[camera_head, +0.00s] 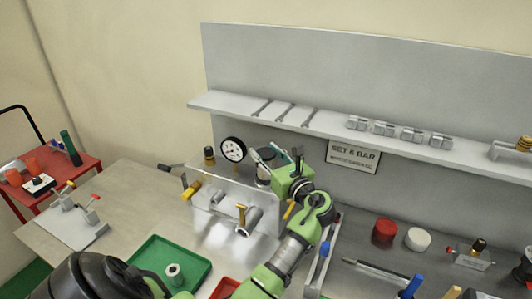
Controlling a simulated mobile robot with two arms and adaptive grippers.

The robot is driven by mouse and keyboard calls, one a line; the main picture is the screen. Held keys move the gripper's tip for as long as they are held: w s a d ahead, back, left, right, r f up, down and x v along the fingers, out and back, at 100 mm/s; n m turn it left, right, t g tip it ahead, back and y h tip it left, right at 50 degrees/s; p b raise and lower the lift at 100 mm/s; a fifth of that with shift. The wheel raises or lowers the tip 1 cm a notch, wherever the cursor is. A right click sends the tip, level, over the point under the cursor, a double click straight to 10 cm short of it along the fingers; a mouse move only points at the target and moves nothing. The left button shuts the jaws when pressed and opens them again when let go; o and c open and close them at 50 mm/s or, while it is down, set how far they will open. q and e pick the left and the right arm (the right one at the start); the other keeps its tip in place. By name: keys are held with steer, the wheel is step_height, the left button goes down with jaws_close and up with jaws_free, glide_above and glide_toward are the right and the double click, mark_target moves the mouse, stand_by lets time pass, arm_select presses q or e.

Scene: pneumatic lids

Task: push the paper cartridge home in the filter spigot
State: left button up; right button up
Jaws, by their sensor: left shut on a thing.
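My left gripper (266,156) is at the back of the grey valve block (215,205), just right of the pressure gauge (233,149). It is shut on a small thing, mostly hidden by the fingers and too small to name. A dark cylinder (264,172) shows just below the fingers. A short pale hollow cylinder (173,271), which looks like the paper cartridge, stands in the green tray (196,262), apart from the gripper. I cannot tell for sure which part is the filter spigot. My right gripper is out of view.
A silver cylinder (248,222) juts from the block's front. A red tray (225,289) lies beside the green one. A red cap (384,232) and a white cap (418,239) stand at the right. A shelf (225,103) overhangs the bench. Bare bench shows at the left.

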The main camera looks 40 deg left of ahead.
arm_select(q)
steer(key=shift+f, duration=0.15)
steer(key=o, duration=1.2)
steer(key=v, duration=1.2)
steer(key=shift+s, duration=0.1)
